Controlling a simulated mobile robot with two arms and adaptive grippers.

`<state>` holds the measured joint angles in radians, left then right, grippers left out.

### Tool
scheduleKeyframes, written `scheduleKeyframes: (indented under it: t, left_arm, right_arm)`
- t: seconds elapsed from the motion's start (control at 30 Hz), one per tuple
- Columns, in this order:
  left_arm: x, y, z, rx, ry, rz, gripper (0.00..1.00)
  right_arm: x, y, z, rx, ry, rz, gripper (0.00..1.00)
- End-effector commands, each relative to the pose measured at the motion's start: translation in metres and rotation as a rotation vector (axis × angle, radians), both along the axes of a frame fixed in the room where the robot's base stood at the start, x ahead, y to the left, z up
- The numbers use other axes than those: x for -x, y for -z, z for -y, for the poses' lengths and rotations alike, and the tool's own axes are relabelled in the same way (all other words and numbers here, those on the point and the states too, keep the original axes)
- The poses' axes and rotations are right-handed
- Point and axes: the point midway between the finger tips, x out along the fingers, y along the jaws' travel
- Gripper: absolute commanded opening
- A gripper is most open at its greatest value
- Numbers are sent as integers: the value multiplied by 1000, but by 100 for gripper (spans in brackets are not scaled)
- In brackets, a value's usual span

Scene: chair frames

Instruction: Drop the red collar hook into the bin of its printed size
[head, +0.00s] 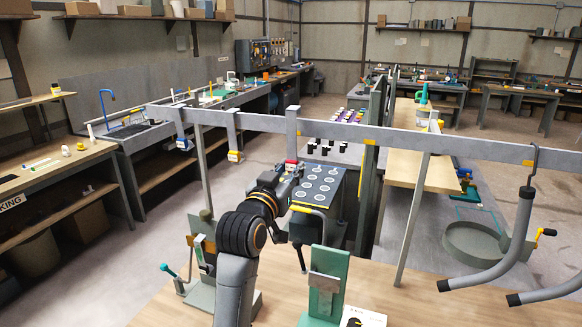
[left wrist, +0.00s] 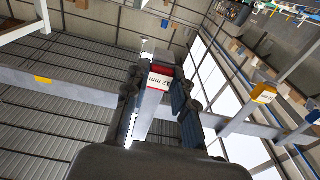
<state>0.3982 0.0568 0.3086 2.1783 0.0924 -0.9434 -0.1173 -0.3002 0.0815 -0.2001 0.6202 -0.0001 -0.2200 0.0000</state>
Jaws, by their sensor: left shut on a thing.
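The red collar hook (head: 291,162) hangs at the grey overhead rail (head: 350,133), right of the blue and yellow ones, with a grey strap going up over the rail. My left gripper (head: 293,170) is at its lower end. In the left wrist view the left gripper (left wrist: 158,82) is shut on the red collar hook (left wrist: 163,71). Its white label is upside down there and seems to read 32 mm. Fingers hide part of its sides. No bin with a readable size is clear in view. My right gripper is not in view.
A blue collar hook (head: 184,145) and a yellow collar hook (head: 235,156) hang left on the rail. A dark panel with pale circles (head: 320,184) lies just beyond the gripper. A green upright fixture (head: 325,285) stands on the near wooden bench. Curved grey tubes (head: 505,255) hang at right.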

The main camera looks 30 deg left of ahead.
Motion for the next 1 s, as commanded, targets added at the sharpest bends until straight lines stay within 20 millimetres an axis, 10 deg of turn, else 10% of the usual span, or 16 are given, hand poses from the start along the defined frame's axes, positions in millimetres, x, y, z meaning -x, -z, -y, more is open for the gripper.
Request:
scheduleKeyframes:
  t: [1.0]
  left_arm:
    - [25, -5, 6, -1, 0, 2, 0]
  right_arm:
    - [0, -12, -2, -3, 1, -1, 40]
